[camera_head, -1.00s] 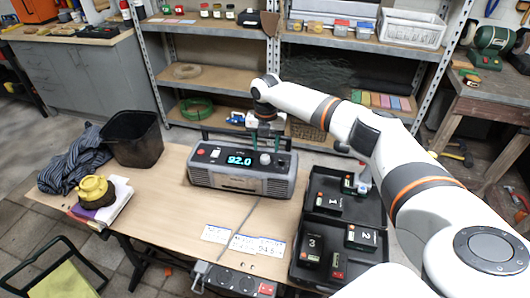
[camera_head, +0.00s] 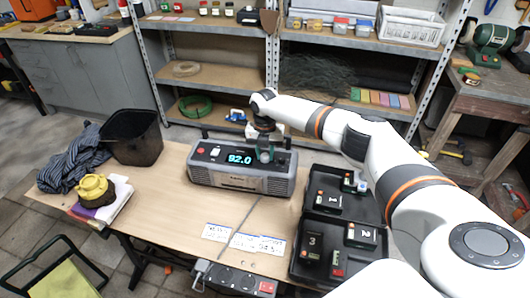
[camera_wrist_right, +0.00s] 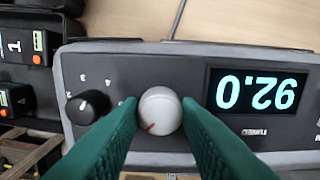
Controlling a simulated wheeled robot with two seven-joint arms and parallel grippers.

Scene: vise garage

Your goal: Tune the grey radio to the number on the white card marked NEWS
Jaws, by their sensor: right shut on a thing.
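The grey radio (camera_head: 225,180) stands on the wooden table, its lit display (camera_head: 240,158) reading 92.0. The display (camera_wrist_right: 256,91) appears upside down in the right wrist view. My right gripper (camera_head: 265,153) is lowered onto the radio's top panel, right of the display. In the right wrist view, its green fingers are shut on the pale grey tuning knob (camera_wrist_right: 160,110), one finger on each side. A black knob (camera_wrist_right: 88,107) is beside it. White cards (camera_head: 216,232) lie on the table in front of the radio; their writing is too small to read surely. My left gripper is out of view.
Black open cases (camera_head: 296,262) with numbered boxes stand right of the radio. A black bin (camera_head: 132,138), a striped cloth (camera_head: 72,160) and a yellow-topped object (camera_head: 92,190) on books are at the left.

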